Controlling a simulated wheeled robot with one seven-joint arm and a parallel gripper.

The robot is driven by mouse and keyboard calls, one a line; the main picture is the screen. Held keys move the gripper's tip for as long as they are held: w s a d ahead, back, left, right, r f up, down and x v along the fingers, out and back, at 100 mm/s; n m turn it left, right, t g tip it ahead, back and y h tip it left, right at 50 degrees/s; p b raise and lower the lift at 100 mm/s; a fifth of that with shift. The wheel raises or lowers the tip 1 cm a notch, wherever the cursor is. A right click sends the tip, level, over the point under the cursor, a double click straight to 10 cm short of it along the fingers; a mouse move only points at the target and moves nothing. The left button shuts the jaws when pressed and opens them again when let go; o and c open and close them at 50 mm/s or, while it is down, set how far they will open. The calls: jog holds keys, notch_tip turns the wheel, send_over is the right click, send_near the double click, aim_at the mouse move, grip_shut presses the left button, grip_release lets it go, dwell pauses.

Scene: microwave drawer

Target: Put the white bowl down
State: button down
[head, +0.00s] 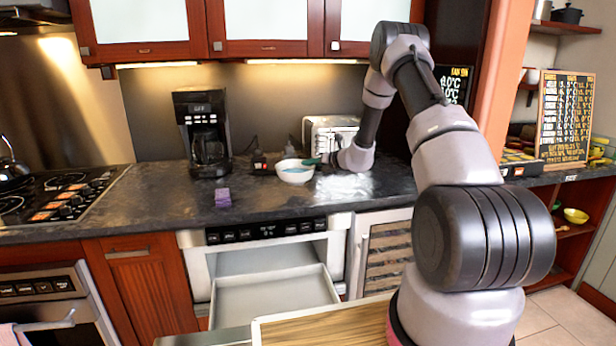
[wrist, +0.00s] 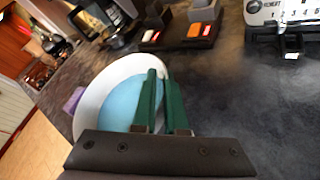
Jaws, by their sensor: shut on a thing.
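The white bowl (head: 295,170) is at the dark countertop (head: 265,205), in front of the toaster, with a light blue inside. In the wrist view the bowl (wrist: 88,95) fills the left of the picture. My gripper (head: 315,161) is at the bowl's right rim. In the wrist view its green fingers (wrist: 160,90) are shut on the rim, one inside the bowl and one outside. The bowl looks about level. I cannot tell whether its base touches the counter.
A coffee maker (head: 203,133) stands left of the bowl and a toaster (head: 328,135) behind it. A small purple block (head: 222,197) lies at the front left. The microwave drawer (head: 275,298) is open below. The counter right of the bowl is clear in the wrist view.

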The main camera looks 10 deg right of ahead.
jog(key=shift+f, duration=1.9)
jog(key=c, duration=1)
grip_release()
jog(key=shift+f, duration=0.15)
jog(key=shift+o, duration=0.2)
